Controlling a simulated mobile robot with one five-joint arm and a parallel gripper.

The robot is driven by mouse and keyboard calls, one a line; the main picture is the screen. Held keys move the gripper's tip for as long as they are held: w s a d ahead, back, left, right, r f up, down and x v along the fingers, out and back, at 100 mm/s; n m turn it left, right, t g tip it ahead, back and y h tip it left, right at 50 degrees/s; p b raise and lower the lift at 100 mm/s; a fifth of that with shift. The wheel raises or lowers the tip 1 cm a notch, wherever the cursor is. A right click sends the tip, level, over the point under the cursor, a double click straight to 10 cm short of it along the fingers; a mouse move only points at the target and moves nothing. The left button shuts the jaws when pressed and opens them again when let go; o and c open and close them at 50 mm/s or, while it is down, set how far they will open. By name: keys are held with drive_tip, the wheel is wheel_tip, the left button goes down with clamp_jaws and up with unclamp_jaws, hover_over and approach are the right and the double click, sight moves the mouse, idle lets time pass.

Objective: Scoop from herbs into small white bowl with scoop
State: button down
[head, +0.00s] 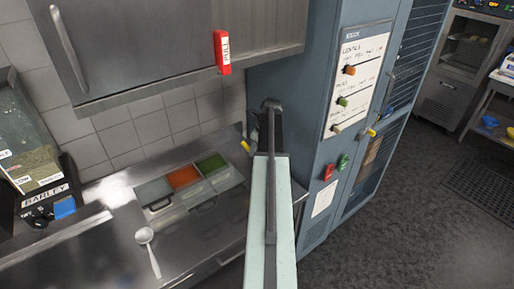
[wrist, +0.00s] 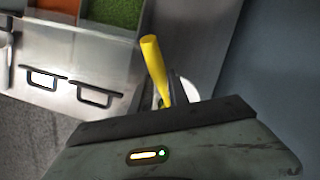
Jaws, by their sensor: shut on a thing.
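My gripper (head: 260,140) is shut on a scoop with a yellow handle (wrist: 155,70), high in front of the blue cabinet and right of the counter bins. The handle end (head: 245,146) also shows in the head view; the scoop's head is mostly hidden. The green herbs (head: 211,163) fill the right compartment of a metal bin set, with an orange filling (head: 184,176) beside them. The herbs (wrist: 115,12) also show at the top of the wrist view. A pale rounded edge shows behind the handle in the wrist view; I cannot tell whether it is the small white bowl.
The steel counter (head: 110,240) holds a silver spoon (head: 147,240) at its front. A barley dispenser (head: 45,195) stands at the left. A wall cabinet (head: 140,50) hangs above the counter, and a tall blue cabinet (head: 310,90) stands at right. Open floor lies further right.

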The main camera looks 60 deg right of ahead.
sight(248, 145)
drive_tip(key=shift+w+f+g, duration=0.7)
drive_tip(key=shift+w+g, duration=0.1)
drive_tip(key=shift+g, duration=0.1)
drive_tip(key=shift+w+a+r+g+h+p, duration=0.2)
drive_tip(key=shift+w+r+g+p, duration=0.15)
drive_tip(key=shift+r+g+p, duration=0.35)
drive_tip(key=shift+w+a+r+g+h+p, duration=0.1)
drive_tip(key=shift+w+r+g+h+p, duration=0.15)
drive_tip(key=shift+r+g, duration=0.45)
drive_tip(key=shift+f, duration=0.2)
drive_tip(key=shift+f, duration=0.1)
